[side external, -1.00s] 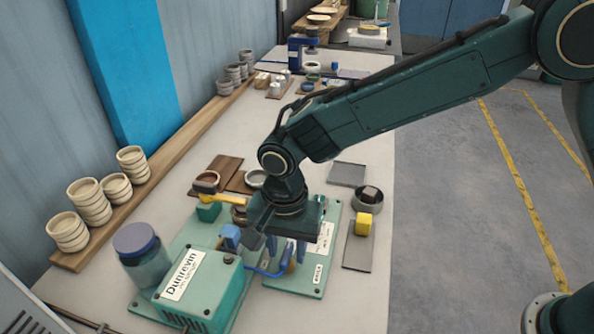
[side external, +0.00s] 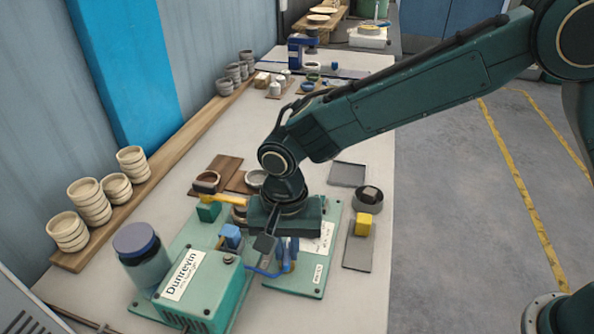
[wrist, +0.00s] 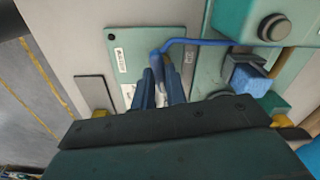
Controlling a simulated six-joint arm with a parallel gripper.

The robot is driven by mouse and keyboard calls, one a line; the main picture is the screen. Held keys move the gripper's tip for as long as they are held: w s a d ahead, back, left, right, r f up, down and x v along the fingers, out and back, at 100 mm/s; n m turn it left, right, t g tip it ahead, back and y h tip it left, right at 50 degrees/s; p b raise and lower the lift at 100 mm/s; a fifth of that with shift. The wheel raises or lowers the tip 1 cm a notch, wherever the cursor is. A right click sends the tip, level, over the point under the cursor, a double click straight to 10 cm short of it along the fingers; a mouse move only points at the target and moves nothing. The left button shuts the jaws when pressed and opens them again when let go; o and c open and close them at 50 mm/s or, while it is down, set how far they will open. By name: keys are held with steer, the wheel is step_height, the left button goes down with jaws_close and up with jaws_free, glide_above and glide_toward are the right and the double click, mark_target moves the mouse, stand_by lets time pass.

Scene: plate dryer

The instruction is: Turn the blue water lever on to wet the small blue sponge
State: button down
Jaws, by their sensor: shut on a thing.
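The blue water lever, a bent blue bar (wrist: 200,42), runs out from beside the teal box to a spot under my gripper; it also shows in the side view (side external: 262,272). My gripper (wrist: 158,62) points down over the teal base plate, its blue fingers close together. It is shut on the end of the blue lever, though the fingers partly hide the contact. The small blue sponge (side external: 231,236) sits beside the teal box, left of my gripper in the side view; it shows as a textured blue block (wrist: 250,78) in the wrist view.
The teal Dunrevin box (side external: 205,285) and a lidded jar (side external: 140,255) stand at the front left. A yellow block (side external: 364,224) sits on a grey tray (side external: 357,250) to the right. Stacked bowls (side external: 90,200) line a wooden shelf (side external: 130,195) by the wall.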

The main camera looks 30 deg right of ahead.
steer(key=n, duration=1.1)
steer(key=shift+n, duration=2.2)
steer(key=c, duration=1.4)
jaws_free()
steer(key=shift+c, duration=0.2)
steer(key=shift+r, duration=0.2)
